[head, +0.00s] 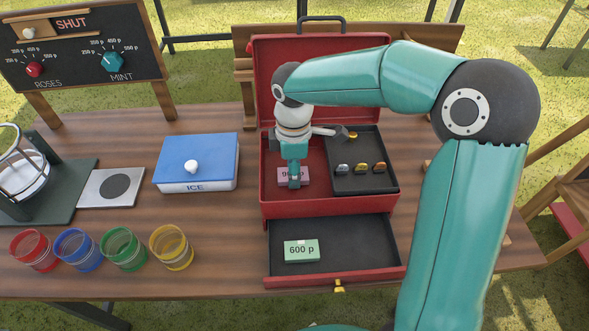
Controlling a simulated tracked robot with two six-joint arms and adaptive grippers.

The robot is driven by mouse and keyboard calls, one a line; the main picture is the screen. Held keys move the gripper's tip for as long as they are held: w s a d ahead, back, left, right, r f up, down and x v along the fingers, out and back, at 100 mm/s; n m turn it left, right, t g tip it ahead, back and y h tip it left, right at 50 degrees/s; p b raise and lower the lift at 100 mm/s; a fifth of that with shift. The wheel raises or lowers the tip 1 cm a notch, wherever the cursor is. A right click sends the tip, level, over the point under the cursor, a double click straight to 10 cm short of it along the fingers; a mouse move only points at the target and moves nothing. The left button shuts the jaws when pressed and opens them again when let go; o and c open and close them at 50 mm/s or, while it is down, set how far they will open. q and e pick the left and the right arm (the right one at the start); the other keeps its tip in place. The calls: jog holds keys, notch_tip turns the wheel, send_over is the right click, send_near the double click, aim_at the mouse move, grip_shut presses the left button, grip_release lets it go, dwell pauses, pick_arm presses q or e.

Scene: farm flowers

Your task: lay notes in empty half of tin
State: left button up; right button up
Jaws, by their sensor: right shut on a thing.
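The red tin (330,208) stands open on the table, its lid raised at the back. Its left half has a bare red floor (314,180); its right half holds a dark tray (366,146) with several coins or tokens. My right gripper (294,183) points down into the left half, shut on a pink note (283,177). The note is low, at or close to the floor; I cannot tell if it touches. The gripper covers part of its print. A green note (301,251) marked 600 p lies in the open drawer (365,248) below. My left gripper is out of view.
A blue ICE box (196,163), a grey plate with a dark disc (115,187) and several coloured glass jars (123,250) stand left of the tin. A sign board (85,45) reads SHUT. Bare wood (215,225) lies between jars and tin.

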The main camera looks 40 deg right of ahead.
jog(key=o, duration=1.1)
jog(key=shift+c, duration=0.2)
jog(key=shift+r, duration=0.1)
notch_tip(320, 180, up, 12)
jog(key=p, duration=0.1)
